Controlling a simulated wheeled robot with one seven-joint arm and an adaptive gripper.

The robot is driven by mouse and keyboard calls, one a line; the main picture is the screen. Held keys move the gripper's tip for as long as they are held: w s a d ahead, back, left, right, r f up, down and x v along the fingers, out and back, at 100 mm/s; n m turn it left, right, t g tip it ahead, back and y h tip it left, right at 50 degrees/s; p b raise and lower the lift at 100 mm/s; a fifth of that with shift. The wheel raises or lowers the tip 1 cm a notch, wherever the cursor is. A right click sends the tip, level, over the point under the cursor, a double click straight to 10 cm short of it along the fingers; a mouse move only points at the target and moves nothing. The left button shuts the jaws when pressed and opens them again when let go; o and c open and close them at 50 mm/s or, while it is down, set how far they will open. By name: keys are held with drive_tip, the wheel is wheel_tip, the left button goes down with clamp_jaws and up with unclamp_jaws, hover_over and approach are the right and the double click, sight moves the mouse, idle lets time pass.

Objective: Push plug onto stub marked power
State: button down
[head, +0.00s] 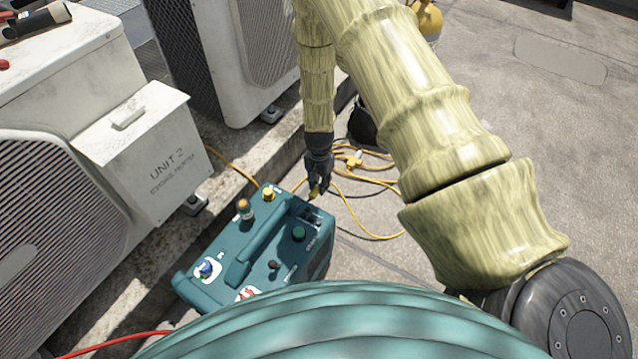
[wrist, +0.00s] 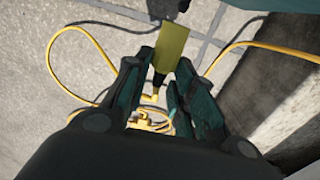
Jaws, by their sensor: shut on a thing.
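A teal machine (head: 232,288) with a carry handle stands on the roof floor. My gripper (head: 317,184) is at the machine's far right corner, shut on a yellow and black plug (head: 314,191). In the wrist view the plug's yellow part (wrist: 172,48) sticks out beyond the fingers (wrist: 166,78). Whether it touches the machine is unclear.
Yellow cable (head: 375,236) loops over the floor behind and right of the machine. A white box marked UNIT 2 (head: 150,150) and condensers (head: 235,50) stand left and behind. A red cable (head: 110,342) lies lower left. The floor at right (head: 560,160) is clear.

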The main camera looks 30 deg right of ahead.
drive_tip(key=shift+s+a+p, duration=0.35)
drive_tip(key=shift+a+p, duration=0.1)
drive_tip(key=shift+a, duration=0.15)
drive_tip(key=shift+s+a+p, duration=0.35)
drive_tip(key=shift+a+p, duration=0.05)
drive_tip(key=shift+a, duration=0.15)
idle(2.2)
drive_tip(key=c, duration=1.1)
unclamp_jaws()
drive_tip(key=shift+w+d, duration=0.65)
drive_tip(key=shift+d, duration=0.45)
drive_tip(key=shift+w+d, duration=0.65)
drive_tip(key=shift+d, duration=0.4)
drive_tip(key=shift+w+d, duration=0.65)
drive_tip(key=shift+d, duration=0.45)
